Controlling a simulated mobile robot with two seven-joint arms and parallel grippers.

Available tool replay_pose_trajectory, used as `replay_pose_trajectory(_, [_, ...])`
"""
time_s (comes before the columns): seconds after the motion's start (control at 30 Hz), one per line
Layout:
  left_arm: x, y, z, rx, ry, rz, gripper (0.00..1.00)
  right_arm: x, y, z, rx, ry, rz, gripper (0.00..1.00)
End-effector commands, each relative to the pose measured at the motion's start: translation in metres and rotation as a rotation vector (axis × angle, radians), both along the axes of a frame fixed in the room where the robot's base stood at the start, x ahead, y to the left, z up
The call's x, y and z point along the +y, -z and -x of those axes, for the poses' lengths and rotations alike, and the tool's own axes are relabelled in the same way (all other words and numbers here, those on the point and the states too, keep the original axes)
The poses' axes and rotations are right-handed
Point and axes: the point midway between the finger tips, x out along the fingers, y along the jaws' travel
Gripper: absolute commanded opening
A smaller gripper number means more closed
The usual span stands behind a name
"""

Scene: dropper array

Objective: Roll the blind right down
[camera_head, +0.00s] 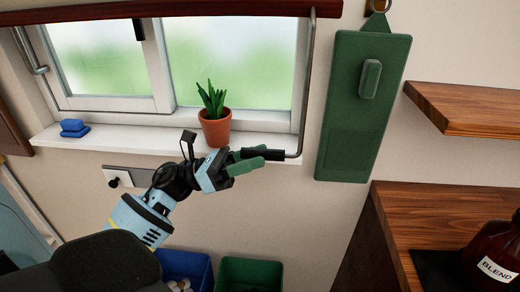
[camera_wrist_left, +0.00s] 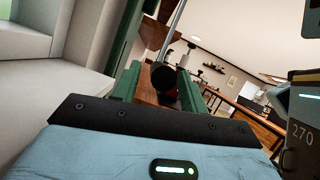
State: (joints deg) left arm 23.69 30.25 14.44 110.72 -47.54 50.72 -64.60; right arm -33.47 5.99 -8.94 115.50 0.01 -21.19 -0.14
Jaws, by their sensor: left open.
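The blind is a dark red roll (camera_head: 170,11) along the top of the window, and the glass below it is uncovered. A bent metal crank rod (camera_head: 304,90) hangs at the window's right side and ends in a black grip (camera_head: 272,154) pointing left. My left gripper (camera_head: 250,161) is open at this grip, with its green fingers on either side of it. In the left wrist view the black grip (camera_wrist_left: 163,75) shows end-on between the fingers; I cannot tell if they touch it. My right gripper is not in view.
A green board (camera_head: 352,130) hangs right of the crank. Blue (camera_head: 199,262) and green (camera_head: 252,262) bins stand below. A wooden counter (camera_head: 440,215) is at right.

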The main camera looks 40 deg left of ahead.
Motion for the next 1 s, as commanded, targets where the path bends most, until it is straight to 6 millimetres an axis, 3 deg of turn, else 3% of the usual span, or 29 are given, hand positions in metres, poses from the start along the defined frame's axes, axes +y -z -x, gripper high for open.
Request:
replay_pose_trajectory(0.2, [-0.014, -0.009, -0.011, -0.001, 0.0, 0.002, 0.43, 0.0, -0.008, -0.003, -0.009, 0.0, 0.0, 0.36])
replay_pose_trajectory(0.53, [-0.017, -0.008, -0.012, 0.0, -0.001, 0.0, 0.42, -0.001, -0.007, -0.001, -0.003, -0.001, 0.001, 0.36])
replay_pose_trajectory(0.83, [-0.016, -0.008, -0.012, 0.0, -0.001, 0.0, 0.03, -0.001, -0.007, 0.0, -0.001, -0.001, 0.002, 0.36])
replay_pose_trajectory(1.0, [-0.016, -0.008, -0.012, 0.0, -0.001, 0.0, 0.0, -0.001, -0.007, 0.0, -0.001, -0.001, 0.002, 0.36])
